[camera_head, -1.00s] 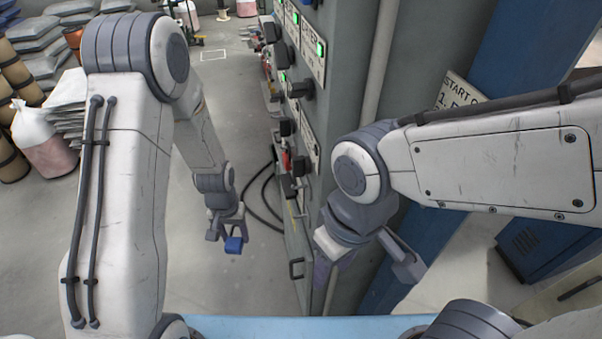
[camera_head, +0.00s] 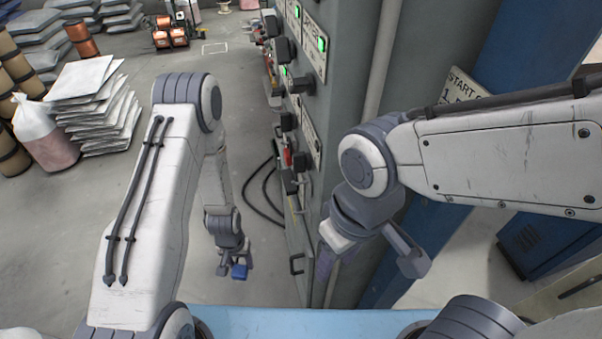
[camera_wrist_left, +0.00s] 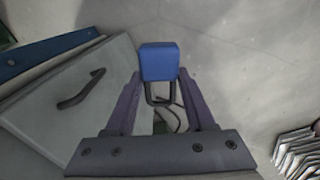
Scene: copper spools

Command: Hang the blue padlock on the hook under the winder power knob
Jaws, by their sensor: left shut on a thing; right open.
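The blue padlock (camera_head: 239,272) hangs low in the head view, left of the grey cabinet (camera_head: 345,110). My left gripper (camera_head: 232,268) is shut on it. In the left wrist view the padlock's blue body (camera_wrist_left: 159,62) sits beyond the fingertips, and its dark shackle points back between the fingers. The cabinet's side panel carries several dark knobs (camera_head: 302,85), green lights and labels, seen at a steep angle. I cannot make out the hook or which knob is the winder power knob. My right gripper (camera_head: 370,262) is open and empty in front of the cabinet.
Stacked grey bags (camera_head: 100,110) stand at the left. A blue surface (camera_head: 290,325) lies along the bottom edge. The floor around the padlock is clear.

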